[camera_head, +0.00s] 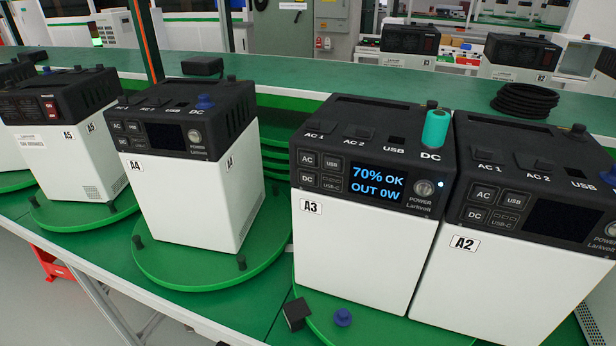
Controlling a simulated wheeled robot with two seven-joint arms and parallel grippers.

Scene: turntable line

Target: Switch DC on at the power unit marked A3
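The power unit marked A3 (365,250) stands upright on a green turntable, white below with a black top part. Its screen (377,183) is lit and reads "70% OK" and "OUT 0W". Its DC button (307,179) is at the lower left of the front button group, under the AC button (307,159). The power button (423,189) is right of the screen, with a small light lit beside it. A teal cylinder (435,128) stands in the DC socket on top. Neither of my grippers is in view.
Unit A2 (480,275) stands close at the right, its screen dark. Unit A4 (195,200) and unit A5 (70,150) stand at the left. A blue cap (343,317) and a small black block (296,313) are in front of A3. A coiled black cable (525,100) lies behind.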

